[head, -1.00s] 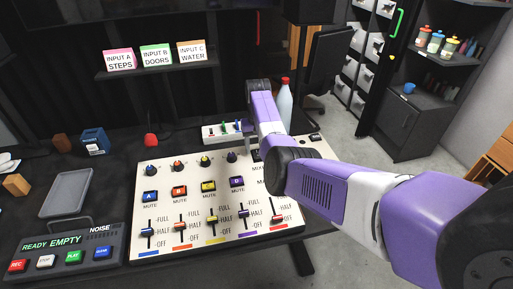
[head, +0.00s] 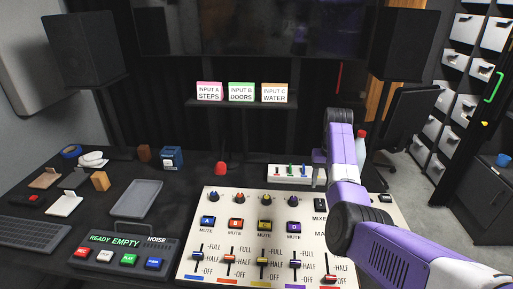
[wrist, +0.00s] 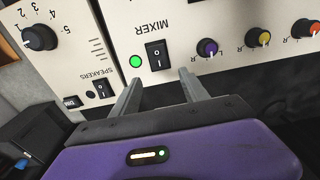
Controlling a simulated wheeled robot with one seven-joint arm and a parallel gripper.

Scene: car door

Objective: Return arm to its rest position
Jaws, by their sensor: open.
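My purple and white arm (head: 347,185) reaches in from the lower right of the head view, over the right side of the mixer panel (head: 215,260). I cannot tell whether a finger touches the panel.
A bottle (head: 361,147) stands just behind my arm. A small white slider box (head: 290,172) lies behind the panel. A grey tray (head: 136,196) and the noise recorder (head: 125,248) are at the left. Three label cards (head: 241,92) stand on a shelf.

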